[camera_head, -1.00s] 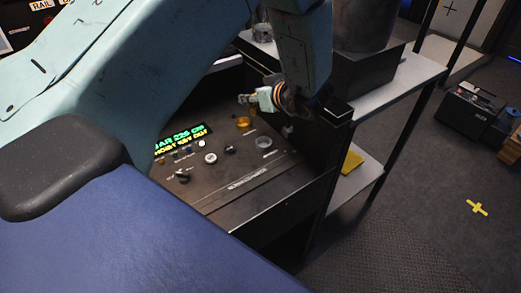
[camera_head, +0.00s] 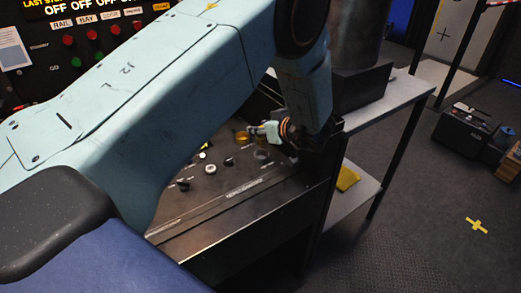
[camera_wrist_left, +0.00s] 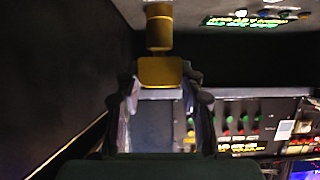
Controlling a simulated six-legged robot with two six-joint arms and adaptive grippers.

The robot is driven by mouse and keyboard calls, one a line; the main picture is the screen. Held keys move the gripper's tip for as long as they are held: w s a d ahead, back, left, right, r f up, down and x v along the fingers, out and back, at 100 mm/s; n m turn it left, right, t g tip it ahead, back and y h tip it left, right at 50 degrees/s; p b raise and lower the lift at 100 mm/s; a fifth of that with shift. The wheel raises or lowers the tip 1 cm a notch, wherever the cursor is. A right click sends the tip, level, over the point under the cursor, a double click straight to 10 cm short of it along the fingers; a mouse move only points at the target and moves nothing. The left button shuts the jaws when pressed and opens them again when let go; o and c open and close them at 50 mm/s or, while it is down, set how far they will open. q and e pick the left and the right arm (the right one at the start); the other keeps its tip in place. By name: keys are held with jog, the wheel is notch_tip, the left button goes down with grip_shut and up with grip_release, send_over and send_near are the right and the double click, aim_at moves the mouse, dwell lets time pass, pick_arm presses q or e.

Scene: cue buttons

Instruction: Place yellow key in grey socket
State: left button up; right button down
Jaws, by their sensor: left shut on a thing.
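The yellow key (camera_wrist_left: 160,72) is in my left gripper (camera_wrist_left: 158,100), between its two fingers in the left wrist view. The key has a broad lower block and a narrower cylindrical part beyond it. In the head view my left gripper (camera_head: 262,131) is over the far right part of the dark console, close to the sockets. My right gripper is not in view.
A white button (camera_head: 210,169) and dark knobs are further left on the console. A wall panel (camera_head: 90,40) with red and green buttons stands behind. A grey shelf (camera_head: 385,103) is to the right.

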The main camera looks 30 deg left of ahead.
aim_at(264, 143)
pick_arm(q)
jog(key=shift+w+f, duration=0.15)
jog(key=shift+f, duration=0.95)
jog(key=f, duration=0.1)
jog(key=f+b, duration=0.1)
jog(key=f, duration=0.1)
jog(key=shift+s, duration=0.2)
jog(key=shift+w, duration=0.15)
jog(key=shift+f, duration=0.1)
jog(key=o, duration=1.2)
jog(key=shift+f, duration=0.1)
jog(key=shift+o, duration=0.3)
